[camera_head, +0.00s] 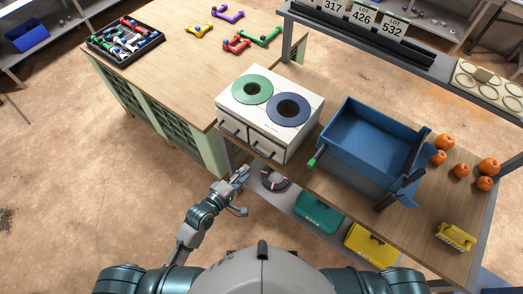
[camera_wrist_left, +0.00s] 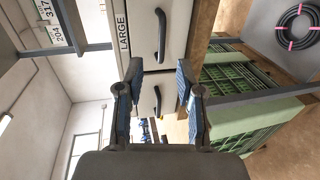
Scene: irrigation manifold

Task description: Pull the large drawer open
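The white cabinet (camera_head: 300,132) stands at the table edge with two front drawers, side by side and seemingly shut. The large drawer is the right one; its "LARGE" label and dark handle (camera_wrist_left: 161,35) show at the top of the left wrist view, and its handle (camera_head: 262,152) shows in the head view. The other drawer's handle (camera_wrist_left: 157,101) appears between my fingers, but the gripper is apart from it. My left gripper (camera_head: 241,190) is open and empty, below and in front of the cabinet; its spread fingers (camera_wrist_left: 160,88) show in the wrist view. My right gripper is out of view.
A blue bin (camera_head: 365,135) with a green-tipped handle stands right of the cabinet. Oranges (camera_head: 461,170) lie beyond it. A lower shelf holds a coiled hose (camera_head: 273,179), a teal case (camera_head: 318,213) and a yellow case (camera_head: 371,245). Open floor lies left of my arm.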

